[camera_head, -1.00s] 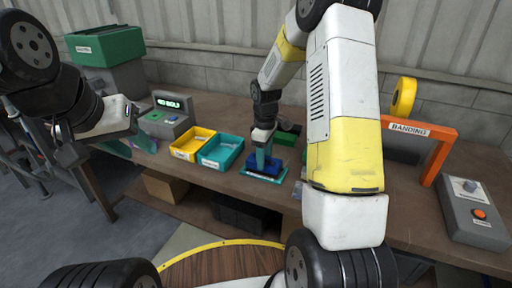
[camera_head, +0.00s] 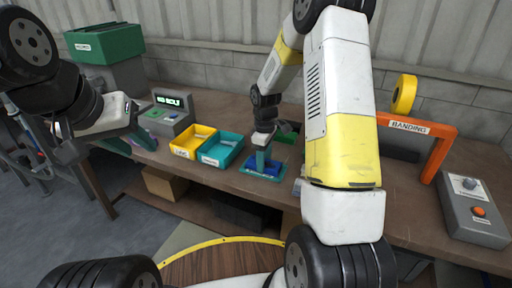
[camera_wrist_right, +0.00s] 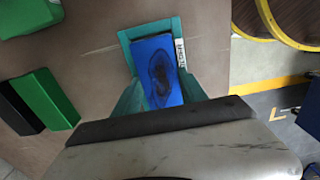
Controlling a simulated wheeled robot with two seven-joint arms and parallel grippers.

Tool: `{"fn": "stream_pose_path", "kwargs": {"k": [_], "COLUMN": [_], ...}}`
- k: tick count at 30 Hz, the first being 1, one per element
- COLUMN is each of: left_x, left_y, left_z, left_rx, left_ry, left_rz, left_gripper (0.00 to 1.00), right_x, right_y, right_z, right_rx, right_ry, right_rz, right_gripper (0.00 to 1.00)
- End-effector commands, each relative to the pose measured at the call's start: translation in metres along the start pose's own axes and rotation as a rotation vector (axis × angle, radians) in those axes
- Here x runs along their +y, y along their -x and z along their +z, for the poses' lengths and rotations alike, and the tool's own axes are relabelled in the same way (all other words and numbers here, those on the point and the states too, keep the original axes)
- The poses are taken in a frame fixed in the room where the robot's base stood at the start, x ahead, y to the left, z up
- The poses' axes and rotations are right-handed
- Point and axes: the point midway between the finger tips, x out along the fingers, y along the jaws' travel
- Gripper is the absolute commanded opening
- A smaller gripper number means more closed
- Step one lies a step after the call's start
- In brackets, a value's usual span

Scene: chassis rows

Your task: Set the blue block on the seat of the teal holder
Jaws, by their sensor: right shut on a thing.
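The blue block (camera_wrist_right: 154,72) has a dark oval mark on its top. In the right wrist view it lies within the outline of the teal holder (camera_wrist_right: 126,38), a rectangular frame with a white label on its right side. My right gripper (camera_wrist_right: 158,95) is shut on the block, one teal finger on each side. In the head view the right gripper (camera_head: 262,160) is low over the holder (camera_head: 248,172). Whether the block's underside touches the seat is hidden. My left gripper (camera_head: 125,143) is far left, by the table's left end; its opening is unclear.
A yellow bin (camera_head: 186,152) and a teal bin (camera_head: 208,160) stand left of the holder. Green blocks (camera_wrist_right: 48,96) lie beside it. An orange banding arch (camera_head: 440,150) and a grey button box (camera_head: 474,212) are at right. The table's front edge is close to the holder.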

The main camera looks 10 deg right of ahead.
Motion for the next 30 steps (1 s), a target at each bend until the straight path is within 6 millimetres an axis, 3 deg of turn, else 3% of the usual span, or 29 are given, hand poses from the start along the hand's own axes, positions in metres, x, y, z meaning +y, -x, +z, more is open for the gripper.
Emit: {"fn": "stream_pose_path", "kwargs": {"k": [1, 4, 15, 24, 30], "left_x": [0.0, 0.0, 0.0, 0.0, 0.0], "left_y": [0.0, 0.0, 0.0, 0.0, 0.0], "left_z": [0.0, 0.0, 0.0, 0.0, 0.0], "left_rx": [0.0, 0.0, 0.0, 0.0, 0.0], "left_ry": [0.0, 0.0, 0.0, 0.0, 0.0], "left_rz": [0.0, 0.0, 0.0, 0.0, 0.0], "left_gripper": [0.36, 0.36, 0.36, 0.36, 0.36], "right_x": [0.001, 0.0, 0.0, 0.001, 0.001], "right_y": [0.0, 0.0, 0.004, 0.053, 0.075], "right_z": [0.0, 0.0, 0.0, 0.0, -0.001], "right_rx": [0.001, 0.001, 0.001, 0.003, 0.002], "right_ry": [0.0, 0.0, -0.001, -0.001, 0.0], "right_rz": [0.002, 0.001, 0.001, 0.004, 0.002], "right_gripper": [0.56, 0.75, 0.75, 0.75, 0.75]}}
